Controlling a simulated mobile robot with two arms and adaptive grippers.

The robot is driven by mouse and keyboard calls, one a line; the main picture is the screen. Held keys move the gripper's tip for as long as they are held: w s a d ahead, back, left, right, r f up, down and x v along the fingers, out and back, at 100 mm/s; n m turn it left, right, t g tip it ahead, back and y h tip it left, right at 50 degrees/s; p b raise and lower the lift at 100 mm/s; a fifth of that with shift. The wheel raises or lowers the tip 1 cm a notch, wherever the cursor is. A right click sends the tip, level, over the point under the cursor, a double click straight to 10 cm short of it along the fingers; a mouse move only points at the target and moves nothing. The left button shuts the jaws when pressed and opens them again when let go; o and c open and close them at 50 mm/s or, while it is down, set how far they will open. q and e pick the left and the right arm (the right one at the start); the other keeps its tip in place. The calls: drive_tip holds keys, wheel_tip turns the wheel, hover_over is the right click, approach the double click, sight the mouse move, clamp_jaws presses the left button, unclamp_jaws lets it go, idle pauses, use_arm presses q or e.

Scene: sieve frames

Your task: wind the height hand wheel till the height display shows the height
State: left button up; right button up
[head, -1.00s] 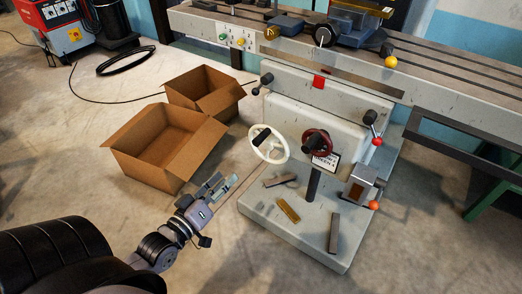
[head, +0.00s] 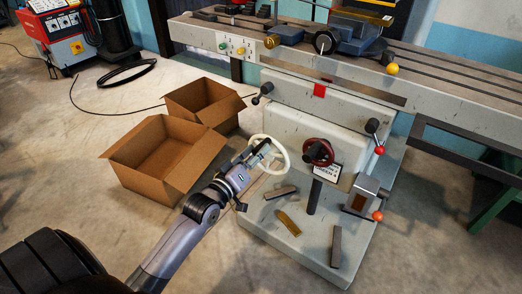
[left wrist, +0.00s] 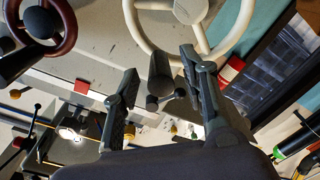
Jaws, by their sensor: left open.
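A white hand wheel (head: 286,158) stands on the front of the grey machine, and its rim also shows in the left wrist view (left wrist: 222,48). Its dark handle (left wrist: 160,77) shows between my left fingers in that view. A dark red hand wheel (head: 319,152) sits to its right. I cannot tell which is the height wheel. My left gripper (head: 262,150) is open at the white wheel's left side, partly covering it. I cannot tell whether a finger touches the handle. A height display cannot be made out. My right gripper is out of view.
Two open cardboard boxes (head: 168,152) stand left of the machine, close to my left arm. A small label card (head: 327,171) is by the red wheel. Several metal bars (head: 288,222) lie on the machine's base. Levers with red and orange knobs (head: 377,216) stick out at the right.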

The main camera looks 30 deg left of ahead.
use_arm(q)
drive_tip(key=shift+w, duration=1.3)
drive_tip(key=shift+c, duration=0.2)
clamp_jaws()
